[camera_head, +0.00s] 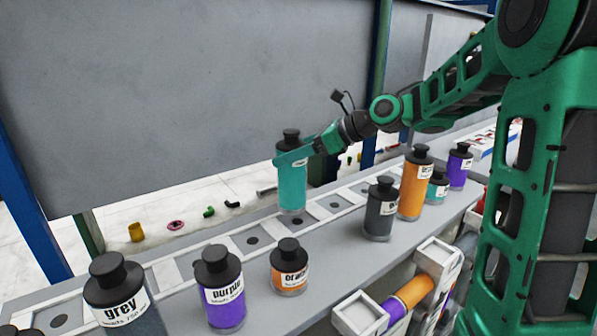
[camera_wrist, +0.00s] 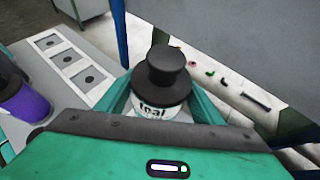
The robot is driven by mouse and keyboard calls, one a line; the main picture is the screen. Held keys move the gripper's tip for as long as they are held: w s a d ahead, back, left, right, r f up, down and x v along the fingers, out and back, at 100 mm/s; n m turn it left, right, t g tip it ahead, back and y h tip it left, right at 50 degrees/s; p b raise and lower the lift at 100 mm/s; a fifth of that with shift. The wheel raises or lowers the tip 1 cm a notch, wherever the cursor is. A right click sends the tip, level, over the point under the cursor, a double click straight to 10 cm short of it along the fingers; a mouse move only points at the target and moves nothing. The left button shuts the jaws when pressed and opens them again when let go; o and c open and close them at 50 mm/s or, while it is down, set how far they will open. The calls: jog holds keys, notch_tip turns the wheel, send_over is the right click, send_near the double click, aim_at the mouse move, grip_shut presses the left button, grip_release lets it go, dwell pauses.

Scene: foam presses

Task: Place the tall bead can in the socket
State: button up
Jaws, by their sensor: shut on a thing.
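A tall teal bead can (camera_head: 292,192) with a black cap stands upright in my gripper (camera_head: 297,157). My gripper is shut on its upper part, just below the cap. In the wrist view the can's black cap (camera_wrist: 166,75) and part of its "teal" label show between the two green fingers (camera_wrist: 160,100). The can's base overlaps the far edge of the light socket strip (camera_head: 252,240) in the head view. I cannot tell whether it touches the strip. The strip has several square plates with dark round centres, some bare. The can's lower body is hidden in the wrist view.
On the grey bench stand a grey can (camera_head: 118,300), a purple can (camera_head: 222,290), a short orange can (camera_head: 289,268), a dark can (camera_head: 380,212) and a tall orange can (camera_head: 413,185). A short teal can (camera_head: 437,188) and another purple can (camera_head: 459,168) stand farther right. Small fittings lie beyond the bench.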

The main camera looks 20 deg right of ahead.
jog(key=shift+w+d+f, duration=0.1)
jog(key=shift+d+f, duration=0.15)
jog(key=shift+f, duration=0.55)
jog(key=shift+w+d+f, duration=0.1)
jog(key=shift+d+f, duration=0.15)
jog(key=shift+f, duration=0.6)
jog(key=shift+w+d+f, duration=0.1)
jog(key=shift+d+f, duration=0.15)
jog(key=shift+f, duration=0.55)
jog(key=o, duration=1.7)
jog(key=shift+f, duration=0.1)
jog(key=shift+o, duration=0.2)
jog(key=v, duration=1.2)
jog(key=s+d+f+n+g+h, duration=0.35)
jog(key=s+f+n+h, duration=0.25)
jog(key=s+f+n, duration=0.5)
jog(key=s+d+f+n+g+h, duration=0.1)
jog(key=s+d+f+n+g, duration=0.1)
jog(key=s, duration=0.9)
jog(key=s+d+f+n+g+h, duration=0.2)
jog(key=s+d+n, duration=0.2)
jog(key=s, duration=0.7)
jog(key=shift+d+n, duration=0.3)
jog(key=shift+n, duration=0.8)
